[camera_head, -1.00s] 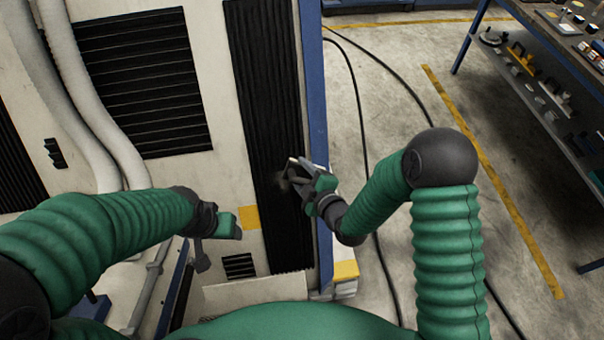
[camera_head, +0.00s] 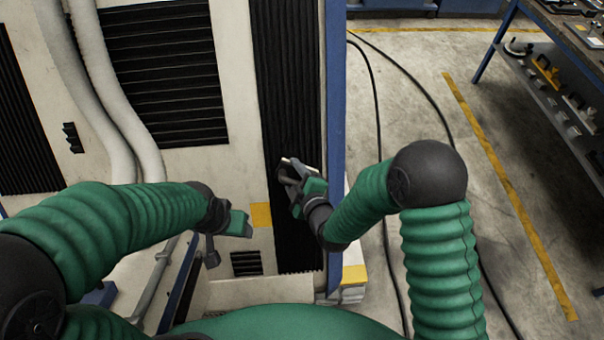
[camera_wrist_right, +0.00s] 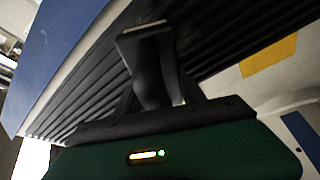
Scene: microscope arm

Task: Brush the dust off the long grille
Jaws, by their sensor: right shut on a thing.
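The long grille (camera_head: 285,75) is a tall, narrow black panel with vertical ribs on the pale cabinet, left of its blue edge post. It fills much of the wrist view as dark slats (camera_wrist_right: 225,35). My right gripper (camera_head: 292,180) is in front of its lower half, shut on a dark brush. The brush (camera_wrist_right: 152,65) stands out from the jaws in the wrist view, with a pale band at its far end. Whether its bristles touch the ribs I cannot tell. No dust can be made out. My left gripper (camera_head: 238,225) is by the yellow label, its jaws unclear.
A wide slatted vent (camera_head: 165,75) and pale hoses (camera_head: 95,100) are at left. A yellow label (camera_head: 261,215) and a small vent (camera_head: 246,263) are low on the cabinet. Black cables cross the floor at right, near a workbench (camera_head: 560,85).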

